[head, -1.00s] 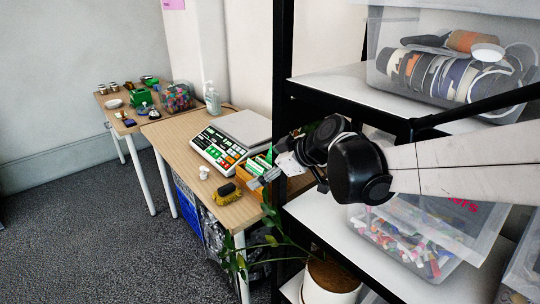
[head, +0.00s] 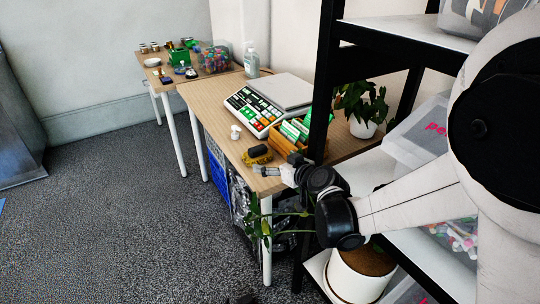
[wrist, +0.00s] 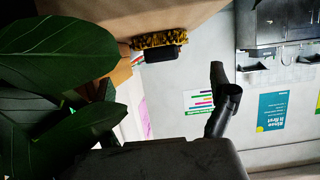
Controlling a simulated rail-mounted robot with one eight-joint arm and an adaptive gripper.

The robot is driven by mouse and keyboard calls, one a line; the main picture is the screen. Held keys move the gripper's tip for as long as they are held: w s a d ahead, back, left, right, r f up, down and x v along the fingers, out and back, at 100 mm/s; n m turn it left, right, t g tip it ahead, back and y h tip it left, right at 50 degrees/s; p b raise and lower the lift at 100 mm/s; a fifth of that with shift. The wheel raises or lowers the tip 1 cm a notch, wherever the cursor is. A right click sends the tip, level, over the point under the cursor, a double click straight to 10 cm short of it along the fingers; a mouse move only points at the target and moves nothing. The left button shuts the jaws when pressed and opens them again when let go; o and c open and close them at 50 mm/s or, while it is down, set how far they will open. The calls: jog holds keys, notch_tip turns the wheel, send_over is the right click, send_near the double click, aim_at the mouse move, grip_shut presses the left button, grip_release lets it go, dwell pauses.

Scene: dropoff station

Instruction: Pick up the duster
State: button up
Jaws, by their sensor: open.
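The duster (head: 257,155), yellow and black with a dark block on top, lies on the wooden table (head: 213,98) near its front edge. It also shows in the wrist view (wrist: 165,41), at the top, ahead of my gripper and apart from it. My gripper (head: 265,171) is open and empty, at the table's front corner just nearer than the duster. In the wrist view one finger (wrist: 222,100) shows clearly; the other is partly hidden behind green leaves.
Plant leaves (wrist: 60,50) crowd the left of the wrist view. A white plant pot (head: 355,278) stands below.

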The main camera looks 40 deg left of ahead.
aim_at(260, 155)
jog(key=b+x, duration=0.1)
jog(key=x, duration=0.5)
jog(key=shift+a+f+b, duration=0.15)
jog(key=shift+a+b, duration=0.1)
jog(key=shift+b, duration=0.05)
jog(key=b+x, duration=0.1)
jog(key=x, duration=0.3)
jog(key=shift+w+a+f+b, duration=0.1)
jog(key=shift+f+b, duration=0.25)
jog(key=shift+b, duration=0.05)
jog(key=shift+w+a, duration=0.15)
jog(key=shift+a, duration=0.2)
jog(key=shift+c, duration=0.5)
jog(key=c, duration=1.2)
